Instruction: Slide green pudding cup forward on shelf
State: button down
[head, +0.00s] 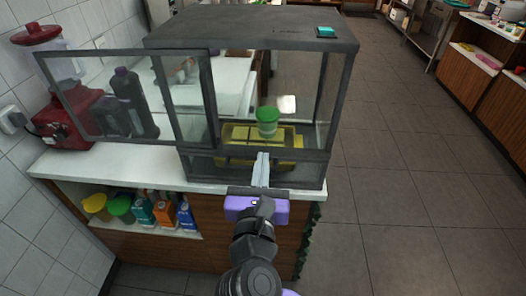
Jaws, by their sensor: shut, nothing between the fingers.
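The green pudding cup (267,121) has a green top and a pale, see-through lower body. It stands upright inside the glass display case, on the yellow shelf (290,139). My gripper (263,157) reaches in at the open front of the case, with its fingers shut and nothing between them. The fingertips appear just in front of and slightly below the cup; I cannot tell whether they touch it or the shelf. The hinged glass door (133,98) stands swung out to the left.
The dark-framed case (343,100) stands on a white counter (105,165). A dark bottle (137,103) and a red machine (62,113) are behind the door at left. Coloured bottles and tubs (120,207) sit on the lower shelf. Open tiled floor lies to the right.

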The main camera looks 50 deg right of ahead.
aim_at(267, 120)
jog(key=p+x, duration=0.1)
jog(key=x, duration=1.1)
jog(key=shift+w+d+p, duration=0.15)
jog(key=shift+p, duration=0.15)
